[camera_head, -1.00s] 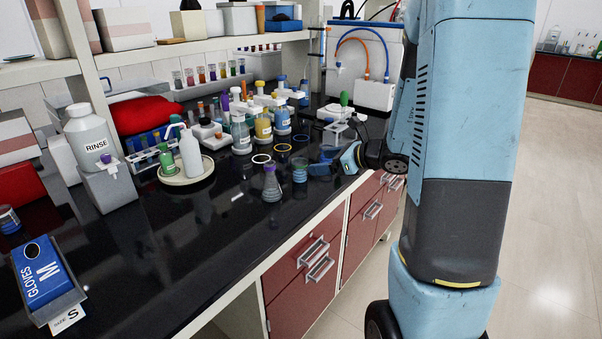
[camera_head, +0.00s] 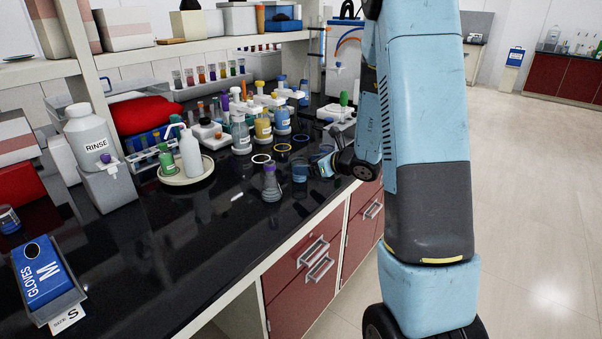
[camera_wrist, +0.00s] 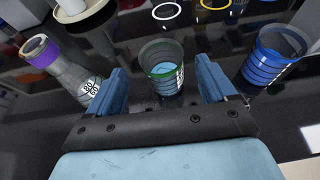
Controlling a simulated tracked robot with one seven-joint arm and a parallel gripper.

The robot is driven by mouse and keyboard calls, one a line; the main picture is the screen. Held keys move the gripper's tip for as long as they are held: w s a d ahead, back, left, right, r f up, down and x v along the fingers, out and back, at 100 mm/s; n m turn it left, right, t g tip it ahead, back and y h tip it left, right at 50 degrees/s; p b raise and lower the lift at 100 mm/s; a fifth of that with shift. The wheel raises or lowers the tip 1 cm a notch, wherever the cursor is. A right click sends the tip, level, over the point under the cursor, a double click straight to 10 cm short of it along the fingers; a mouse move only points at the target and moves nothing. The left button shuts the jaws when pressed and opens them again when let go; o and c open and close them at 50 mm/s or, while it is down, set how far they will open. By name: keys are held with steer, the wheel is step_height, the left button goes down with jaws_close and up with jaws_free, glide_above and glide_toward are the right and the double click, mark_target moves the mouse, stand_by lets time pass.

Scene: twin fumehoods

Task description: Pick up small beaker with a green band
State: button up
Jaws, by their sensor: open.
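The small clear beaker with a green band (camera_wrist: 164,68) stands upright on the black bench, in the middle of the wrist view. It has light blue liquid low down and white markings. My gripper (camera_wrist: 162,78) is open, one blue finger on each side of the beaker in this view; I see no contact. In the head view, my gripper (camera_head: 322,167) is low over the bench, right of a small beaker (camera_head: 300,171) whose band colour is unclear. The arm hides part of the bench there.
A purple-banded flask (camera_wrist: 62,68) stands close left of my gripper, and a blue-banded beaker (camera_wrist: 271,62) close right. White (camera_head: 261,159), yellow (camera_head: 282,148) and blue rings lie behind. Several labelled bottles (camera_head: 263,128) stand farther back.

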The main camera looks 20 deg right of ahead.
steer(key=x, duration=0.5)
steer(key=shift+d+f, duration=0.25)
steer(key=c, duration=1.1)
steer(key=shift+r, duration=0.15)
